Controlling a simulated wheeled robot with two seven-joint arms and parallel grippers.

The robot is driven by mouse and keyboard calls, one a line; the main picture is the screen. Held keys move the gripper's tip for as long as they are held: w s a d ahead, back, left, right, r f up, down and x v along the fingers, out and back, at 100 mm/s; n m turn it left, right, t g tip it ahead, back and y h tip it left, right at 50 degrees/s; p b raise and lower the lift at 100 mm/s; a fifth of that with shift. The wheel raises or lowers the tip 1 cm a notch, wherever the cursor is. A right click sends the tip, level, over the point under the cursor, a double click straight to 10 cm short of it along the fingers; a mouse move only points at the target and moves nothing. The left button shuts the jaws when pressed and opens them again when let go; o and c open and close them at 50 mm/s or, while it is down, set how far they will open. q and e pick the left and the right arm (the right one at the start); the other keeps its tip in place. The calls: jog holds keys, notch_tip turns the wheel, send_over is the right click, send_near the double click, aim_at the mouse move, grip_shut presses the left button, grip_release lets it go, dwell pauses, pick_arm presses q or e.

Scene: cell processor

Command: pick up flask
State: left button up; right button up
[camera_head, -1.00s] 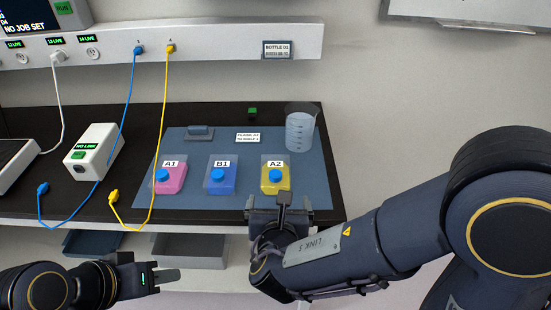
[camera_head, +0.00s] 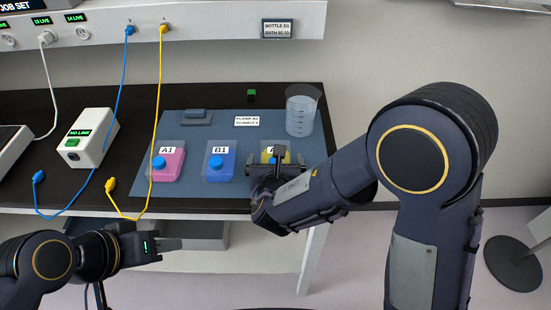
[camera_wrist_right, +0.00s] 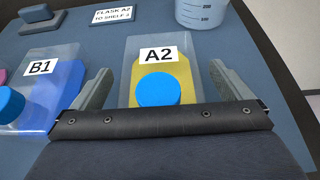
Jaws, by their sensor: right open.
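The yellow flask A2 (camera_head: 266,157) with a blue cap lies on the blue mat (camera_head: 200,122), partly hidden by my right gripper (camera_head: 273,166) in the head view. In the right wrist view, flask A2 (camera_wrist_right: 150,78) lies between the two spread fingers of my right gripper (camera_wrist_right: 160,68), with a visible gap on each side. The pink flask A1 (camera_head: 168,168) and blue flask B1 (camera_head: 219,168) lie left of it. A card (camera_wrist_right: 113,16) reads "FLASK A2 TO SHELF 2". My left gripper (camera_head: 168,250) is low at the left, away from the flasks; its jaw opening is unclear.
A clear beaker (camera_head: 301,117) stands behind A2. A grey stand (camera_head: 196,118) and a green block (camera_head: 252,95) are at the back. A white box (camera_head: 88,140) and hanging blue and yellow cables (camera_head: 155,120) are at the left.

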jog(key=shift+c, duration=0.5)
jog(key=c, duration=1)
jog(key=shift+o, duration=0.2)
jog(key=shift+r, duration=0.55)
notch_tip(320, 180, up, 3)
jog(key=shift+s+f+p, duration=0.1)
jog(key=shift+p, duration=0.2)
jog(key=s+a+r, duration=0.3)
jog(key=s+r, duration=0.6)
jog(key=s, duration=0.4)
jog(key=shift+s+a, duration=0.25)
jog(key=shift+a, duration=0.1)
jog(key=shift+r, duration=0.1)
